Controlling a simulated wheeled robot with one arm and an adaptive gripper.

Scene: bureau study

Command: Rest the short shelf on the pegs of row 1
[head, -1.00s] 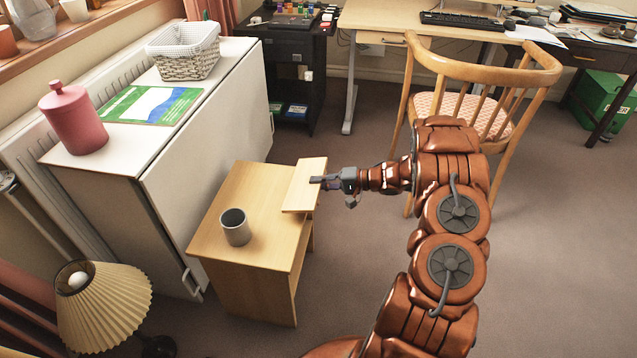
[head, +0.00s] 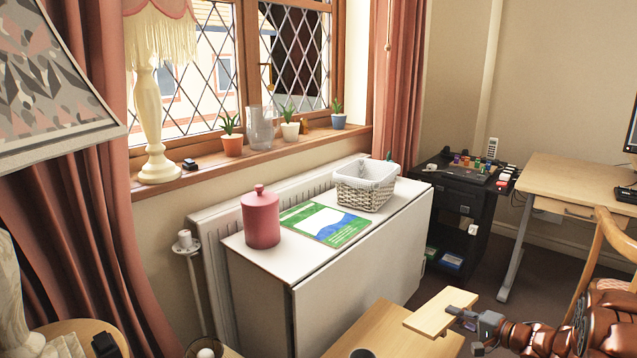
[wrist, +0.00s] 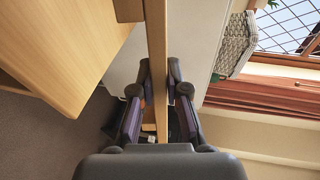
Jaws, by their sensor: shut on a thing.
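The short shelf is a light wooden board (head: 436,312) in the lower right of the head view. My gripper (head: 458,311) is shut on its right end. In the wrist view the board (wrist: 156,45) shows edge-on, running up from between the two fingers of my gripper (wrist: 160,88). In the head view the board overlaps the top of a small wooden unit (head: 378,328); I cannot tell the gap between them. The same unit fills the left of the wrist view (wrist: 60,45). No pegs or peg rows show in either current view.
A white cabinet (head: 365,272) stands behind the unit, with a pink jar (head: 261,220), a green booklet (head: 318,222) and a basket (head: 366,187) on top. A dark trolley (head: 460,215), a desk (head: 570,185) and a wooden chair (head: 608,245) are to the right.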

